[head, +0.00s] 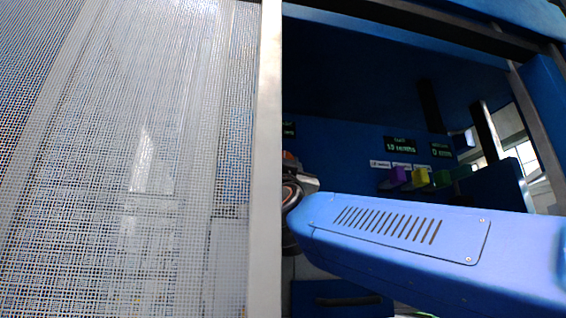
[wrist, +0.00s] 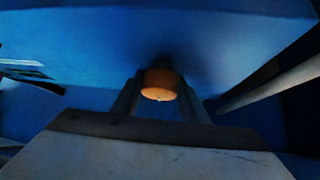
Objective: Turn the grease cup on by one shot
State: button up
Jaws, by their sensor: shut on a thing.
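The grease cup, an orange-brown round knob (wrist: 159,86), shows in the middle of the wrist view against a blue panel. My gripper (wrist: 158,98) has its two dark fingers on either side of the cup and is shut on it. A small light mark shows on the cup's lower edge. The cup's base behind the knob is in shadow.
A mesh guard panel (head: 130,150) with a pale upright frame edge (head: 265,160) fills the left of the head view. Dark displays (head: 400,146) and purple, yellow and green blocks (head: 421,177) are on the back panel. A grey bar (wrist: 268,83) slants close to the gripper's right.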

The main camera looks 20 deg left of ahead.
jog(key=shift+m+h, duration=0.3)
jog(key=o, duration=1)
jog(key=shift+r, duration=0.1)
notch_tip(320, 180, up, 10)
jog(key=shift+f, duration=0.1)
jog(key=shift+d, duration=0.15)
dwell(0.5)
